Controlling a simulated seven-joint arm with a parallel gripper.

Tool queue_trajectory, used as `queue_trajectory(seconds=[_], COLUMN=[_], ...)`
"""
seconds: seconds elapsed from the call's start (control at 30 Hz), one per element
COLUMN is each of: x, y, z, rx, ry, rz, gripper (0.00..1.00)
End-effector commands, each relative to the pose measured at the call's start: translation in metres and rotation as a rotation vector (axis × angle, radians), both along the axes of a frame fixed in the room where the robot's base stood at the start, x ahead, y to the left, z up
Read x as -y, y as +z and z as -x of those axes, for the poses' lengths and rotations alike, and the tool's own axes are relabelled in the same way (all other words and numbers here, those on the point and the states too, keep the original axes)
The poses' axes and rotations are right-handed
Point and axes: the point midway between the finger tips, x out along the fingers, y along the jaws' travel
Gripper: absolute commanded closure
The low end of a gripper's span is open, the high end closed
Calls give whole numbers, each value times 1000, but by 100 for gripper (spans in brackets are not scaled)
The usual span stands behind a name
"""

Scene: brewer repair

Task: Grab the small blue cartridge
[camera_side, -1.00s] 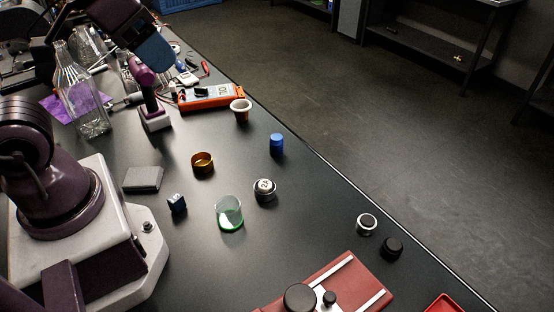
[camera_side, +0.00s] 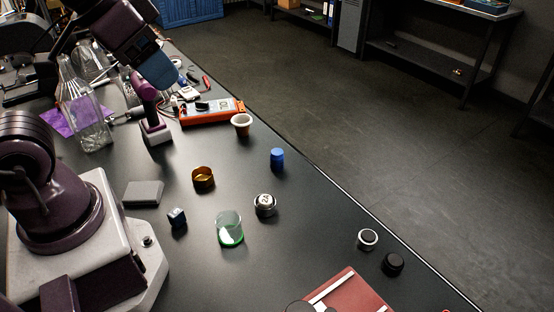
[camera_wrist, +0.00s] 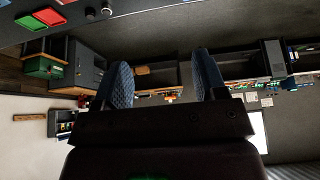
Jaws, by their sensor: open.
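A small blue cylinder (camera_side: 277,158), which looks like the cartridge, stands upright on the black bench near its right edge in the side view. My gripper (camera_side: 158,72) is raised at the upper left of the side view, well apart from the blue cylinder. In the wrist view my gripper (camera_wrist: 159,80) shows two blue padded fingers spread apart with nothing between them. The wrist camera faces the room, and the blue cylinder does not show there.
An amber cup (camera_side: 203,178), a metal cylinder (camera_side: 265,205) and a glass with green liquid (camera_side: 229,230) stand around the bench middle. A glass bottle (camera_side: 82,108) stands at left.

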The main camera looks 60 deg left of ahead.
Motion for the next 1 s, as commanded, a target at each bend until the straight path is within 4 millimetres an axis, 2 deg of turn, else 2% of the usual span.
queue_trajectory(seconds=[0.07,0.17,0.37,0.67,1.0], x=[3,10,20,10,3], y=[-3,-17,-65,-141,-233], z=[-1,-5,-22,-51,-104], rx=[-13,-87,-341,-704,-972], ry=[-17,-49,-187,-551,-1142], rz=[0,-1,-121,-555,-1185], gripper=[35,35,35,35,35])
